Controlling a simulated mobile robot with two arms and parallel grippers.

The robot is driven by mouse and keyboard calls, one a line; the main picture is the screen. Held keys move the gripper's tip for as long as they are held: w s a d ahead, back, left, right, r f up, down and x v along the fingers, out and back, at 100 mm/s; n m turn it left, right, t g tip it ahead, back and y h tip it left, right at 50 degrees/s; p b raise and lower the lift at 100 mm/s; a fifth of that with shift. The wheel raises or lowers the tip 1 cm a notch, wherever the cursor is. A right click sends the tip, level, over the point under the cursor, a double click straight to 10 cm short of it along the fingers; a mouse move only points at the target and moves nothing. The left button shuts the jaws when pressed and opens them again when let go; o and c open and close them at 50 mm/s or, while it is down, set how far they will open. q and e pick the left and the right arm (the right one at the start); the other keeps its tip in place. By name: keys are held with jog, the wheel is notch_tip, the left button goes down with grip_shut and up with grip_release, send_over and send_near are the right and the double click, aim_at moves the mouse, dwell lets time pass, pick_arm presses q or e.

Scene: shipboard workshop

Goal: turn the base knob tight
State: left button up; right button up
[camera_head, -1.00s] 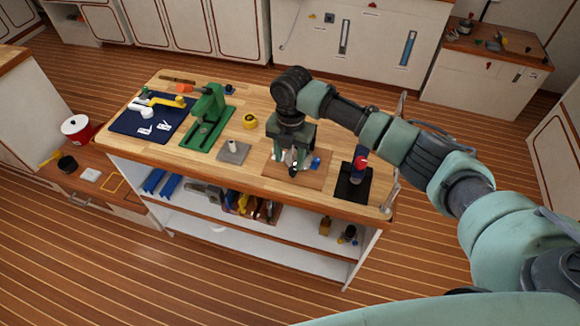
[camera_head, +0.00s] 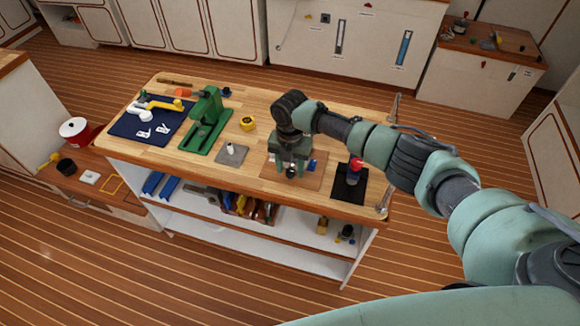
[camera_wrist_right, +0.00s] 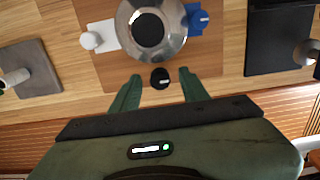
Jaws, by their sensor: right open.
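A small black knob (camera_wrist_right: 160,77) sits at the near side of a round silver fixture (camera_wrist_right: 170,45) with a dark centre, in the right wrist view. My right gripper (camera_wrist_right: 157,74) is open, with its two green fingers on either side of the black knob; gaps show between knob and fingers. A blue knob (camera_wrist_right: 198,19) and a white-knobbed lever (camera_wrist_right: 92,40) stick out from the fixture's sides. In the head view my right gripper (camera_head: 292,172) is over the fixture's wooden board (camera_head: 270,180) and hides most of the fixture. My left gripper is not in view.
A black mat (camera_head: 345,190) with a red-topped item lies to the right of the board. A grey plate (camera_head: 231,155), a yellow round item (camera_head: 248,123), a green press (camera_head: 207,125) and a blue mat (camera_head: 130,125) lie to the left. The workbench's front edge is close.

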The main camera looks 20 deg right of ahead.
grip_shut()
jog(key=shift+m, duration=0.4)
jog(key=m+p, duration=0.1)
jog(key=m, duration=0.3)
jog(key=shift+r+m+p, duration=0.1)
jog(key=shift+m+p, duration=0.2)
jog(key=shift+m, duration=0.1)
jog(key=m+p, duration=0.1)
jog(key=m, duration=0.4)
jog(key=shift+p, duration=0.4)
jog(key=m+p, duration=0.2)
jog(key=m, duration=0.3)
jog(key=shift+m, duration=0.4)
jog(key=m+p, duration=0.1)
jog(key=m, duration=0.4)
jog(key=shift+w+m+p, duration=0.1)
jog(key=shift+m+p, duration=0.2)
